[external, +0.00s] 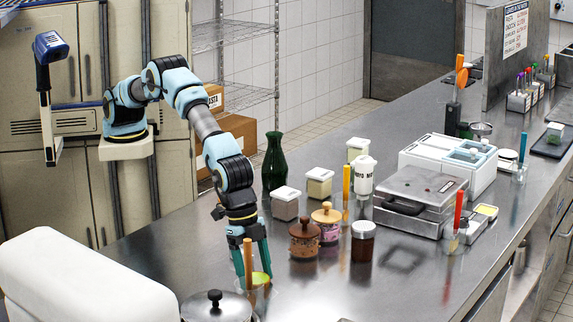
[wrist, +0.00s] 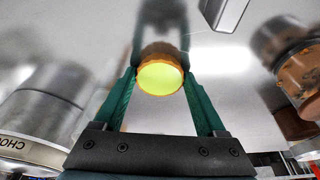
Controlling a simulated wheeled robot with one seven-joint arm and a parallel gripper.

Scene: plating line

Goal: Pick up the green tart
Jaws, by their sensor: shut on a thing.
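The green tart (external: 260,279) has a yellow-green top. In the wrist view the tart (wrist: 160,77) shows a browned crust rim and sits between the fingertips. My gripper (external: 257,277) is shut on it, with a green finger on either side. In the wrist view my gripper (wrist: 158,80) touches the tart's crust at both sides. The tart is low over the steel counter (external: 330,290); I cannot tell whether it touches the counter. An upright wooden handle (external: 248,262) partly hides the gripper in the external view.
A lidded steel pot (external: 216,306) stands close in front of my gripper. Brown jar (external: 304,240), pink jar (external: 326,222) and dark jar (external: 363,242) stand to the right. A green bottle (external: 274,163) stands behind. The counter is clear to the right front.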

